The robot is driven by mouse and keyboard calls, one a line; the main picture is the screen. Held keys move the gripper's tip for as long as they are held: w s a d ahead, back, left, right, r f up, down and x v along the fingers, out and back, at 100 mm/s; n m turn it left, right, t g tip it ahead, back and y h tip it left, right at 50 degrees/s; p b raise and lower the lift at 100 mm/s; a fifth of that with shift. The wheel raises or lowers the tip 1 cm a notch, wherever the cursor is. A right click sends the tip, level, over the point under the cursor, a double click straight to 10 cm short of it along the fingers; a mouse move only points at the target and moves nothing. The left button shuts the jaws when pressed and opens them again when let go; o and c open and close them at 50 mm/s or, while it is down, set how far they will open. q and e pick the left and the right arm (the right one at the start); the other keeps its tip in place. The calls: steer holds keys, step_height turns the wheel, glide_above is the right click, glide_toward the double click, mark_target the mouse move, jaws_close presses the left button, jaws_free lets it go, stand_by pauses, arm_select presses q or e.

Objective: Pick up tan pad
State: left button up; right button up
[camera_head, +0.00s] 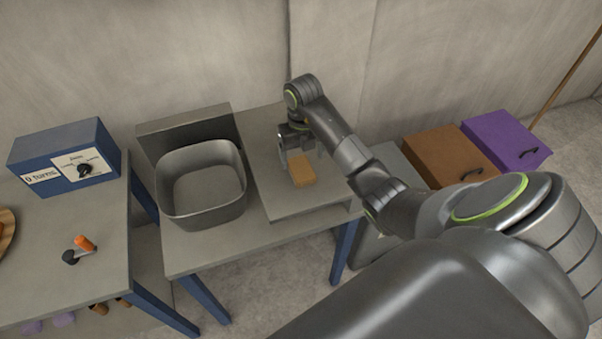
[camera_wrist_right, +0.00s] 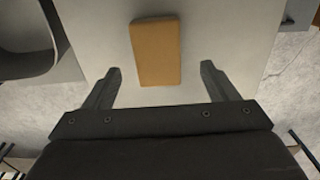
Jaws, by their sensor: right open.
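The tan pad (camera_head: 302,171) is a small flat rectangular block lying on the grey raised board of the middle table. In the right wrist view the tan pad (camera_wrist_right: 156,52) lies ahead of the fingertips, roughly centred between them. My right gripper (camera_head: 299,157) is at the pad in the head view, its fingers partly hidden. My left gripper is not in view.
A grey basin (camera_head: 201,184) stands on the table left of the pad. A blue box with a dial (camera_head: 64,158) and an orange-handled tool (camera_head: 84,243) are on the left table. A brown box (camera_head: 450,156) and a purple box (camera_head: 507,140) stand at the right.

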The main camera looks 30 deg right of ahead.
mark_target(301, 167)
steer(key=shift+a+f+b, duration=0.1)
steer(key=shift+f+b, duration=0.5)
steer(key=shift+f, duration=0.3)
step_height(301, 167, down, 2)
steer(key=shift+w+f+p, duration=0.1)
steer(key=shift+w+p, duration=0.05)
steer(key=shift+p, duration=0.55)
steer(key=shift+f, duration=0.45)
steer(key=c, duration=1.1)
steer(key=shift+o, duration=0.2)
steer(key=shift+r, duration=0.55)
step_height(301, 167, up, 4)
steer(key=shift+w, duration=0.1)
step_height(301, 167, up, 3)
steer(key=p, duration=0.3)
steer(key=shift+r+p, duration=0.2)
steer(key=shift+p, duration=0.1)
steer(key=shift+r+p, duration=0.75)
steer(key=shift+p, duration=0.05)
